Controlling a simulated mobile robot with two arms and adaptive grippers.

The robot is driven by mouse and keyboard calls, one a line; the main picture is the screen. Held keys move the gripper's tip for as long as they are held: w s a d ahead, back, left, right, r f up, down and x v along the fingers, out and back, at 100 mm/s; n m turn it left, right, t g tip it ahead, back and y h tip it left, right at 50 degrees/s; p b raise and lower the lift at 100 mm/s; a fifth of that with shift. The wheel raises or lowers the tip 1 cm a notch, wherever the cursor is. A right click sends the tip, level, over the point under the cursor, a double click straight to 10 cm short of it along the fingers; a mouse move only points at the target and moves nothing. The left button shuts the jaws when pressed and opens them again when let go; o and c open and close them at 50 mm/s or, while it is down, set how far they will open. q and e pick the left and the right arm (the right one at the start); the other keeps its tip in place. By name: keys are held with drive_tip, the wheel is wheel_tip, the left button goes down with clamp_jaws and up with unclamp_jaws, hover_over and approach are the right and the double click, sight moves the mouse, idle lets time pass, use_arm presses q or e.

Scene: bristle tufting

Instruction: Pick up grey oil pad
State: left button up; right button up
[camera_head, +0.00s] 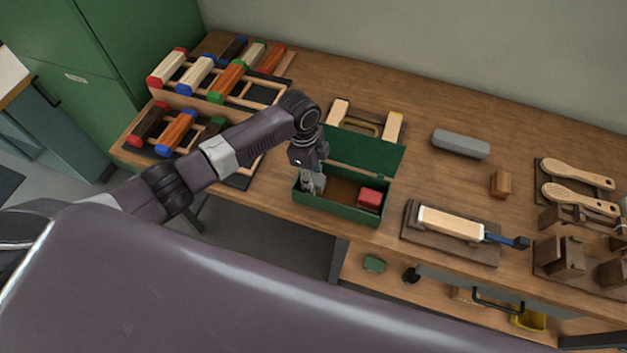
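A green box (338,213) with its lid (362,151) standing open sits near the front edge of the workbench. My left gripper (313,188) points down into the left end of this box. Its fingers are small and dark grey here, and I cannot tell whether they are open or hold something. No grey oil pad shows clearly in the box; the gripper covers that end. A red block (370,198) lies in the box's right end. A long grey block (460,143) lies on the bench further right; I cannot tell what it is. My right gripper is out of view.
A board with a pale wooden block and blue-tipped tool (450,221) lies right of the box. Racks of coloured-end blocks (225,80) stand at the left. Wooden brushes (578,175) and a small brown block (501,184) are at the right. The bench between is clear.

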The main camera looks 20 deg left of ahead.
sight(314, 178)
use_arm(q)
drive_tip(key=shift+c, duration=0.6)
drive_tip(key=shift+r, duration=0.1)
drive_tip(key=shift+r, duration=0.25)
wheel_tip(314, 178, up, 19)
drive_tip(key=b, duration=0.3)
drive_tip(key=shift+r, duration=0.2)
drive_tip(key=o, duration=0.6)
drive_tip(key=c, duration=0.5)
